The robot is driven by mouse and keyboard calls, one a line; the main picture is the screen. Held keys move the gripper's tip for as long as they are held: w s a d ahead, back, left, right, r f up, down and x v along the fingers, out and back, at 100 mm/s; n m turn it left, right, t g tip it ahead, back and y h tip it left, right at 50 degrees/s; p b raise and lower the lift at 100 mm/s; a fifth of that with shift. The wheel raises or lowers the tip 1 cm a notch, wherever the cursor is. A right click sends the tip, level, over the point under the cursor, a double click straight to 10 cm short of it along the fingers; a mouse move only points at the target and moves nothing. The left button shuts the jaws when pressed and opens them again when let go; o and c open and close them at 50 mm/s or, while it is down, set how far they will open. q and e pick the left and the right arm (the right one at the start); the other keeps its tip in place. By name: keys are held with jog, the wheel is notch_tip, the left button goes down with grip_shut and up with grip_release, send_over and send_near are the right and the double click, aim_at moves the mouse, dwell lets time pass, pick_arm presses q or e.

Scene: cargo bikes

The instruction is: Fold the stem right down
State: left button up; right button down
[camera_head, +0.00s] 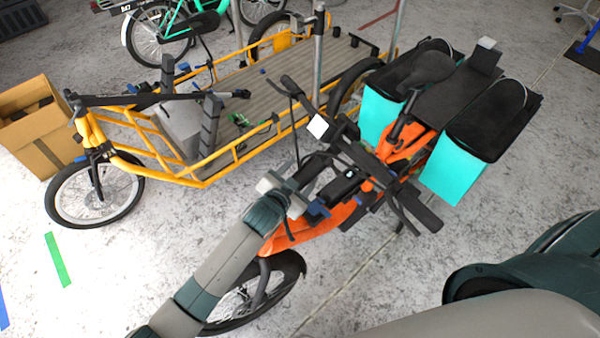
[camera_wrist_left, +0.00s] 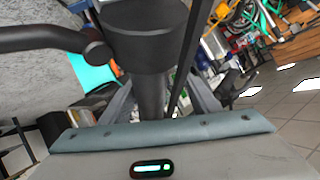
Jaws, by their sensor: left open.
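The orange cargo bike (camera_head: 398,142) stands upright in the middle of the head view. Its black handlebar (camera_head: 408,212) runs diagonally across, above the front wheel. The black stem (camera_head: 345,185) is below the bar and is partly hidden in the head view. In the left wrist view the stem (camera_wrist_left: 148,90) shows as a dark post under a wide black cylinder. My left gripper (camera_head: 312,205) is at the stem from the front-wheel side. Its grey fingers lie on both sides of the post, apart, so it is open around it. Whether either finger touches cannot be told. My right gripper is out of view.
A yellow cargo bike (camera_head: 205,158) with a slatted deck stands close behind on the left. A cardboard box (camera_head: 38,140) sits at far left. Turquoise panniers (camera_head: 455,170) hang at the orange bike's rear.

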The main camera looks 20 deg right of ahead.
pick_arm(q)
jog(key=shift+w+a+r, duration=0.1)
jog(key=shift+w+r, duration=0.2)
jog(key=shift+r, duration=0.2)
jog(key=shift+s+a, duration=0.1)
jog(key=f+b+v, duration=0.1)
jog(key=b+v, duration=0.1)
jog(key=v, duration=1.5)
jog(key=shift+s, duration=0.35)
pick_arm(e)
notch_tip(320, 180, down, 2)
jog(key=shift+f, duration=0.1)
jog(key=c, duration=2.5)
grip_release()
